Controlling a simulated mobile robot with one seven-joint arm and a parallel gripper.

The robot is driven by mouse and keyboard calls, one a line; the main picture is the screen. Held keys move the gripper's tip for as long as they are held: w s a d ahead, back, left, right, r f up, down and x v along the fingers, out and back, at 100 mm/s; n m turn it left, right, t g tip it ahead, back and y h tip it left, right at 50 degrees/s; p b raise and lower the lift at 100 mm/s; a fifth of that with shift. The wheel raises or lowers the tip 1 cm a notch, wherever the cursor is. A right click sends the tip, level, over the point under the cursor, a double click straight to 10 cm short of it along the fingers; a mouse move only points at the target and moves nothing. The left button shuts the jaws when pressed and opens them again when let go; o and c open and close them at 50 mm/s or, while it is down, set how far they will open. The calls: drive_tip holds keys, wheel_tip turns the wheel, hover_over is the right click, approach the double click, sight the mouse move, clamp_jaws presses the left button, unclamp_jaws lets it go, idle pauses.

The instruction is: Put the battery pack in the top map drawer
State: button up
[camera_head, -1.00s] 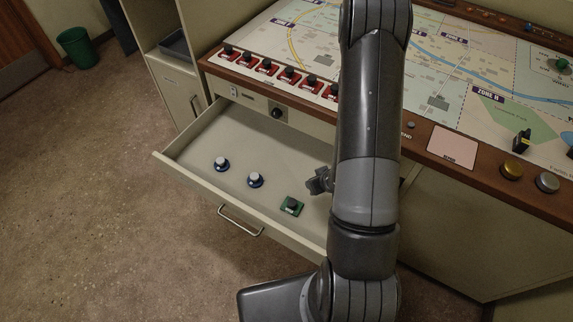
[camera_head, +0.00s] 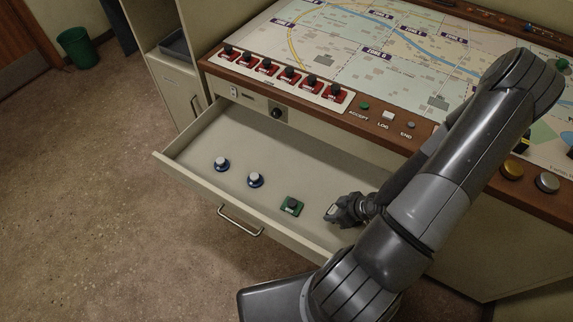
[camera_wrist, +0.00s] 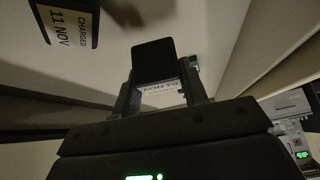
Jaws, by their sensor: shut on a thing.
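The top map drawer (camera_head: 185,150) is pulled open under the console. My gripper (camera_head: 340,212) is inside its right part, low over the floor, shut on the battery pack (camera_head: 331,210). In the wrist view my gripper (camera_wrist: 163,92) holds the dark battery pack (camera_wrist: 153,58), with a pale label partly hidden between the fingers. I cannot tell whether the pack touches the drawer floor. A dark block (camera_wrist: 87,35) labelled "CHARGED 11 NOV" shows at the upper left of the wrist view; I cannot tell where it stands.
Two blue-based knobs (camera_head: 221,164) (camera_head: 255,180) and a green-based switch (camera_head: 291,206) lie in the drawer, left of my gripper. The console edge with red switches (camera_head: 290,75) overhangs the back. A dark, yellow-marked item (camera_head: 523,143) stands on the map, partly behind my arm.

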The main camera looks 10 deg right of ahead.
drive_tip(key=shift+s+d+r+n+g+y, duration=0.15)
drive_tip(key=shift+s+r+n, duration=0.15)
drive_tip(key=shift+s, duration=0.2)
drive_tip(key=shift+s+d+r+n+g+y, duration=0.1)
drive_tip(key=shift+s+r+n+g+y, duration=0.05)
drive_tip(key=shift+s+n, duration=0.3)
drive_tip(key=shift+s+d+r+n+y, duration=0.3)
drive_tip(key=shift+s+r+n, duration=0.35)
drive_tip(key=shift+s, duration=0.05)
wheel_tip(320, 180, up, 4)
drive_tip(key=s+d+n+g, duration=0.2)
drive_tip(key=s, duration=0.1)
drive_tip(key=n, duration=0.1)
hover_over(320, 221)
drive_tip(key=shift+y, duration=0.3)
drive_tip(key=f, duration=0.3)
drive_tip(key=s+f, duration=0.1)
drive_tip(key=f, duration=0.1)
drive_tip(key=shift+d+f, duration=0.1)
drive_tip(key=shift+d, duration=0.3)
drive_tip(key=shift+w+a+f, duration=0.3)
drive_tip(key=shift+w+a, duration=0.05)
drive_tip(key=shift+w, duration=0.15)
drive_tip(key=shift+f, duration=2)
